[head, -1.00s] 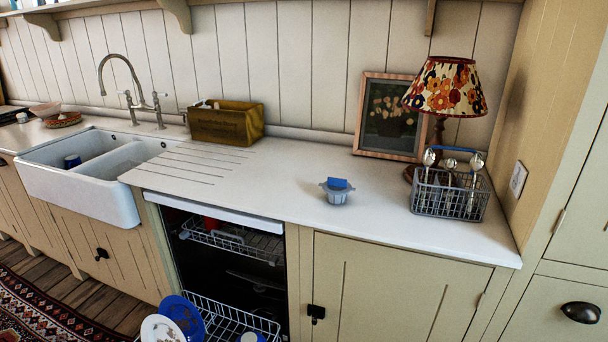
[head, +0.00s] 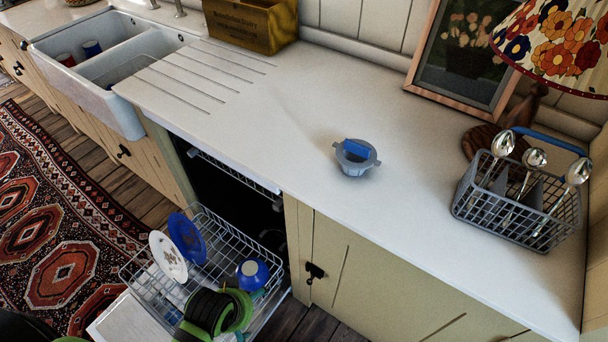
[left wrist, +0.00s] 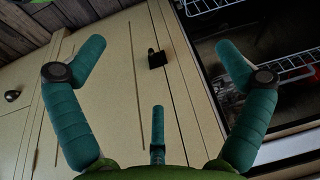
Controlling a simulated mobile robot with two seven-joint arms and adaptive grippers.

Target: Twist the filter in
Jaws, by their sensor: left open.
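The filter (head: 356,156) is a small grey cup with side lugs and a blue handle bar on top. It stands upright on the white counter (head: 300,130), right of the drainer grooves. My left gripper (left wrist: 150,70) is open and empty in the left wrist view, its teal fingers spread in front of the cream cabinet doors. In the head view a green and black part of my left arm (head: 215,310) shows low, over the lower dishwasher rack. The filter is out of the left wrist view. My right gripper is not seen.
The dishwasher is open, its lower rack (head: 150,275) pulled out with a white plate (head: 168,256), a blue plate (head: 187,238) and a blue cup (head: 252,272). A cutlery basket (head: 525,205) with spoons stands right of the filter. The counter around the filter is clear.

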